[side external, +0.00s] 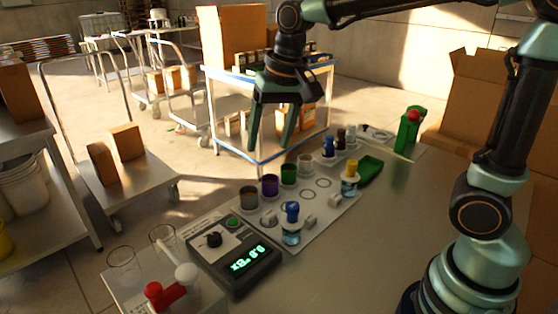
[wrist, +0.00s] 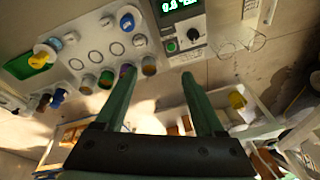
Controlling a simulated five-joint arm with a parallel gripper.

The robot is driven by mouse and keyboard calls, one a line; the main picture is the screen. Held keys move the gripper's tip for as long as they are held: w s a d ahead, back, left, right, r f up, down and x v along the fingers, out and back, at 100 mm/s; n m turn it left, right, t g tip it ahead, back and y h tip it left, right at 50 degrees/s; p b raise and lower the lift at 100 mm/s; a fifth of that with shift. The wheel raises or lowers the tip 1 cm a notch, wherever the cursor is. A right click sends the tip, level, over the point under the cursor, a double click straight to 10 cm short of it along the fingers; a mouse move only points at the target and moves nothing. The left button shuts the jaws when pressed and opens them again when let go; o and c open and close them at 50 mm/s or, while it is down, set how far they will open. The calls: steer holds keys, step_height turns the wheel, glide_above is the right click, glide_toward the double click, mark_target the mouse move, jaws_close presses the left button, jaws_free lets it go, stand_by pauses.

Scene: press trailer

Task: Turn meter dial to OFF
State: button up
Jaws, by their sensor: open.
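The meter (side external: 237,252) is a dark box with a lit green display at the near left of the table. Its black dial (side external: 214,239) sits on a pale panel beside a green button (side external: 233,222). In the wrist view the dial (wrist: 193,34) shows at the top, right of the green button (wrist: 171,46); its exact setting is too small to read. My gripper (side external: 268,144) is open and empty, high above the row of cups and apart from the meter. In the wrist view my gripper (wrist: 158,72) has its fingers spread, with the dial beyond the right fingertip.
A white rack (side external: 317,208) with several coloured cups and blue- and yellow-topped bottles stands right of the meter. A red-handled item (side external: 165,294) and clear glasses (side external: 123,262) lie left of it. A green bottle (side external: 408,131) and green tray (side external: 369,170) are farther right.

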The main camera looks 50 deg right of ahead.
steer(key=w+a+f+m+g, duration=0.2)
steer(key=w+a+f+m, duration=0.1)
steer(key=w+a+f, duration=0.25)
steer(key=m+g, duration=0.1)
steer(key=m, duration=0.1)
glide_toward(213, 236)
steer(key=shift+h, duration=0.3)
step_height(213, 236, down, 9)
steer(key=shift+r, duration=0.2)
steer(key=shift+a, duration=0.1)
jaws_close()
